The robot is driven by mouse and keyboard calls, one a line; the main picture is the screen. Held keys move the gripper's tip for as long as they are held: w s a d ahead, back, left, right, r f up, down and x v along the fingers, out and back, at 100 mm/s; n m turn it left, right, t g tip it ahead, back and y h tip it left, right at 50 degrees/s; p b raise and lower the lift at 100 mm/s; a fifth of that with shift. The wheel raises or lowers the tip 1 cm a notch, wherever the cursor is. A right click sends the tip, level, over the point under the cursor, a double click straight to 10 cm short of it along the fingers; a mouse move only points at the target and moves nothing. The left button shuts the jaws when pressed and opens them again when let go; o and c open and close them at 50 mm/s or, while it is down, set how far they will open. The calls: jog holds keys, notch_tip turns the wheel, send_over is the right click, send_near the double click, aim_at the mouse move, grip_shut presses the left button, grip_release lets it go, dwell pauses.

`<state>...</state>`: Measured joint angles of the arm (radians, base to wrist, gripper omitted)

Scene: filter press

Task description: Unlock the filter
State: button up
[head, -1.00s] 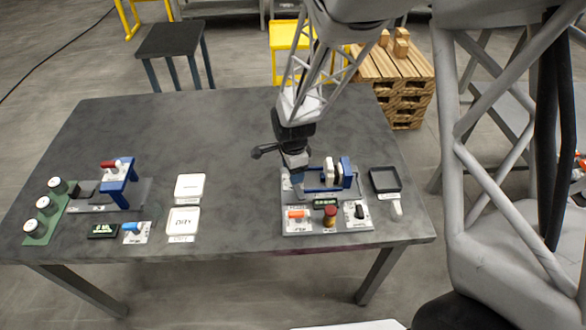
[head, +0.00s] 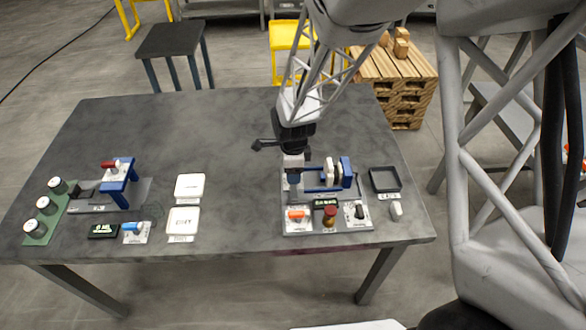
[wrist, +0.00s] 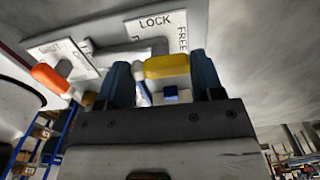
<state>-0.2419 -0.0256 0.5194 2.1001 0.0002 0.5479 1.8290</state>
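The filter press (head: 325,177) stands on the right part of the table, with a blue frame and pale and dark plates. In the wrist view a yellow handle (wrist: 167,67) sits by a plate marked LOCK and FREE (wrist: 158,22). My gripper (wrist: 163,80) has its two dark blue fingers on either side of this handle. A gap shows at the left finger, and the right finger is close to or touching the handle, so it looks open around it. In the head view my gripper (head: 293,180) points down at the press's left end, hiding the yellow handle.
An orange handle (wrist: 50,78) is left of my fingers; it also shows in the head view (head: 296,214). A dark red knob (head: 330,211) and a black switch (head: 359,210) are in front of the press. A dark tray (head: 385,178) lies right.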

jog(key=o, duration=0.4)
jog(key=shift+r, duration=3.9)
